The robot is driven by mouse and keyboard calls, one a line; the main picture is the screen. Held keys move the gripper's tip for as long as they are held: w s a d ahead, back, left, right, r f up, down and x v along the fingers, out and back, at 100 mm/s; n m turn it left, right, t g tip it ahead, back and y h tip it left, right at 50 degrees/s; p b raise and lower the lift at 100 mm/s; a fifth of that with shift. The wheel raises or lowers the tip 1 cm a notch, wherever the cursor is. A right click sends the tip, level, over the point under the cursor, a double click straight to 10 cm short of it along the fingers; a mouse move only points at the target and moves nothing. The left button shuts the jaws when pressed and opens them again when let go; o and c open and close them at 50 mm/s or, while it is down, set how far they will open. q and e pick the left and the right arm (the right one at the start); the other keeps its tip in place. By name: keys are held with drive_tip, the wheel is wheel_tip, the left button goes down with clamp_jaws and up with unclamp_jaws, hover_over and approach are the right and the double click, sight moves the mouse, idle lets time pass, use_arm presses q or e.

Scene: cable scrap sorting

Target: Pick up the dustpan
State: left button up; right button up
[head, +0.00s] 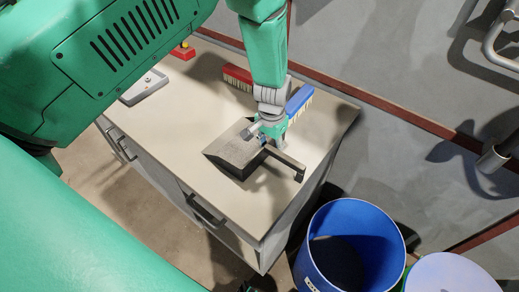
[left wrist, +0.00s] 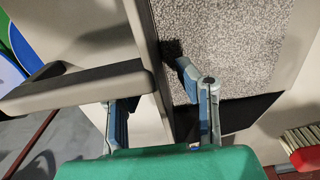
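The dustpan (head: 232,152) lies on the cabinet top, with a grey speckled pan and a dark handle (head: 289,162) pointing to the lower right. My left gripper (head: 268,133) is down at the dustpan, where the handle meets the pan. In the left wrist view its two fingers (left wrist: 160,105) are spread apart. The dustpan's back wall (left wrist: 154,45) runs between them, with the handle (left wrist: 75,88) to the left and the speckled pan (left wrist: 228,40) to the right. The fingers do not look closed on it; contact is hard to tell. My right gripper is not clearly visible.
A blue brush (head: 299,102) stands close beside my left gripper, and a red brush (head: 238,77) lies behind. A grey tray (head: 144,87) and a red-yellow item (head: 183,51) are farther left. A blue bin (head: 390,235) stands on the floor beside the cabinet (head: 215,195).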

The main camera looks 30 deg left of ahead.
use_arm(q)
clamp_jaws()
